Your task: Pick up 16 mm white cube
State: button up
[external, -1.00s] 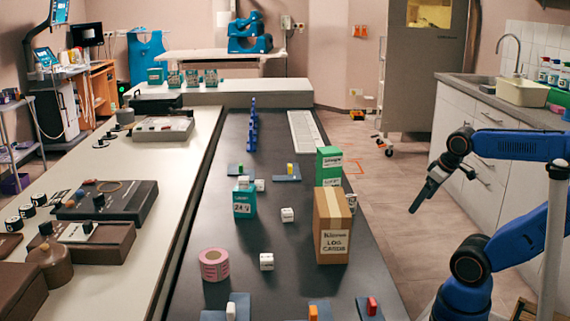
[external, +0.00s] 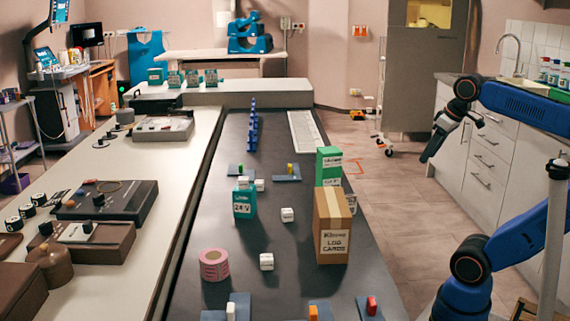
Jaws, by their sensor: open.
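My gripper (external: 426,157) is open and empty, pointing down and left, in the air right of the table and well away from the cubes.
A brown log cards box (external: 333,243) and a green box (external: 328,165) stand at the table's right side, between my gripper and the cubes. A teal box (external: 244,201) and pink tape roll (external: 214,264) stand left. Coloured pegs on blue plates line the front. Table between cubes is clear.

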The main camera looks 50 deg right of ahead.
notch_tip(320, 180, up, 14)
jog(key=w+a+r+m+g, duration=0.2)
jog(key=w+a+r, duration=0.2)
jog(key=w+a, duration=0.7)
jog(key=m+g, duration=0.3)
jog(key=m, duration=0.3)
send_over(287, 211)
jog(key=f, duration=2.1)
jog(key=shift+w+d+f, duration=0.15)
jog(key=shift+w+d, duration=0.05)
jog(key=shift+s+a+f, duration=0.1)
jog(key=shift+f, duration=1.3)
jog(key=shift+s+f, duration=0.1)
jog(key=shift+f, duration=1.25)
